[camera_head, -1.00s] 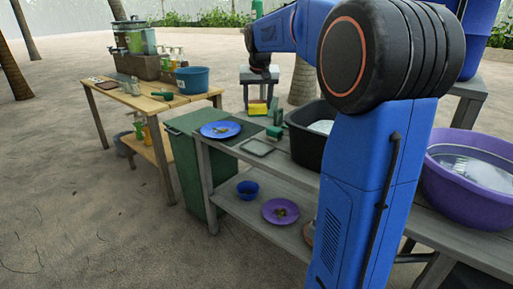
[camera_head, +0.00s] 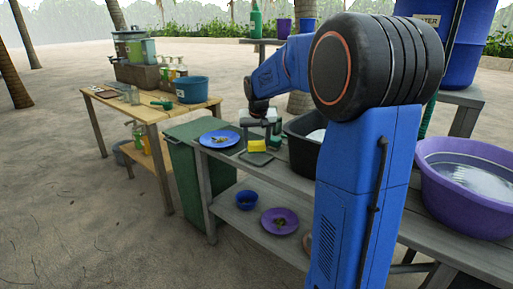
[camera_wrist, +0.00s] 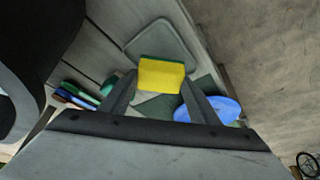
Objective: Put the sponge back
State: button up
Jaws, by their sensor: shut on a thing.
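My gripper (camera_wrist: 158,95) is shut on a yellow sponge (camera_wrist: 161,74) with a thin green layer along one edge. In the head view the sponge (camera_head: 257,146) hangs below my gripper (camera_head: 259,128), over or just by a small grey square tray (camera_head: 256,159) on the grey table. In the wrist view the tray (camera_wrist: 160,42) lies beyond the sponge and looks empty where it shows. I cannot tell whether the sponge touches the tray.
A blue plate (camera_head: 219,138) with scraps lies left of the tray. A black basin (camera_head: 303,150) stands to the right. Brushes (camera_wrist: 80,98) lie near my gripper. A purple tub (camera_head: 465,190) stands at the table's right, and a green bin (camera_head: 190,165) by its left end.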

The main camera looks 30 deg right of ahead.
jog(key=shift+f, duration=1.35)
jog(key=o, duration=1.1)
jog(key=shift+f, duration=0.1)
jog(key=v, duration=1.2)
jog(key=s+a+n, duration=0.1)
jog(key=s+a, duration=0.5)
jog(key=s, duration=0.3)
jog(key=s+a+f+n, duration=0.1)
jog(key=s+a+f, duration=0.2)
jog(key=s, duration=0.5)
jog(key=s+a+f+n+y, duration=0.1)
jog(key=s+a+f, duration=0.2)
jog(key=s, duration=0.6)
jog(key=s+a+f+n+y, duration=0.1)
jog(key=s+a+f+n, duration=0.1)
jog(key=s+a+f, duration=0.2)
jog(key=shift+s+f+t, duration=0.1)
jog(key=shift+s+f, duration=0.4)
jog(key=shift+s, duration=0.25)
jog(key=shift+s+f+t, duration=0.1)
jog(key=shift+s+f, duration=0.35)
jog(key=shift+s, duration=0.35)
jog(key=shift+s+f+t, duration=0.1)
jog(key=shift+s+f, duration=0.4)
jog(key=shift+s, duration=0.25)
